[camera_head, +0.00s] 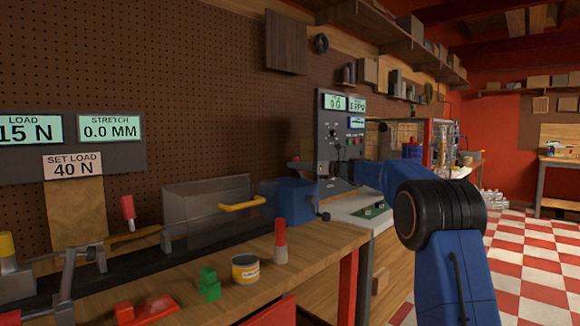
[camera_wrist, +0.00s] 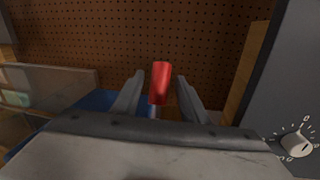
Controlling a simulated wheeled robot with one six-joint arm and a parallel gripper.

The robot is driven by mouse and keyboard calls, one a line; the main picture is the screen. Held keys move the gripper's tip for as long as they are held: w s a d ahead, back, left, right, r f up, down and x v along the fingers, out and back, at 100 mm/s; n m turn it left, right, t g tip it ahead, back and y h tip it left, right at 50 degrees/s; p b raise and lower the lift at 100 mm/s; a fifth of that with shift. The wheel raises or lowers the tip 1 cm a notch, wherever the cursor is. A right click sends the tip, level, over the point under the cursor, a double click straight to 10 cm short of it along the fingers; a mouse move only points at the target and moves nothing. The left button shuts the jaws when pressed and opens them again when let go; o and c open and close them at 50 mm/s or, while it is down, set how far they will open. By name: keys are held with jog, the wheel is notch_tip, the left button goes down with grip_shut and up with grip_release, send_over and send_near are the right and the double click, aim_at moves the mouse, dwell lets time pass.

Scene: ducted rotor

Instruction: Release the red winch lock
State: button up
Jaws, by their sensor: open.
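The red winch lock is a red cylindrical grip (camera_wrist: 160,84) on a thin pale stem, standing nearly upright in the wrist view. A blue winch housing (camera_wrist: 98,101) shows below and to its left. My gripper (camera_wrist: 159,78) is open, with one grey finger on each side of the red grip and a small visible gap at both sides. In the head view the blue winch (camera_head: 288,201) sits at the right end of the bench, with a dark crank on its right side. My gripper is just above it there, partly hidden by my own arm.
A yellow handle (camera_head: 242,203) lies left of the winch. A red-and-white post (camera_head: 281,243), a yellow tin (camera_head: 245,268) and a green block (camera_head: 209,284) stand on the bench front. A grey panel with a dial (camera_wrist: 297,146) is close on the right in the wrist view.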

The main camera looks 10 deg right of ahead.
jog(key=shift+x, duration=2.25)
grip_shut()
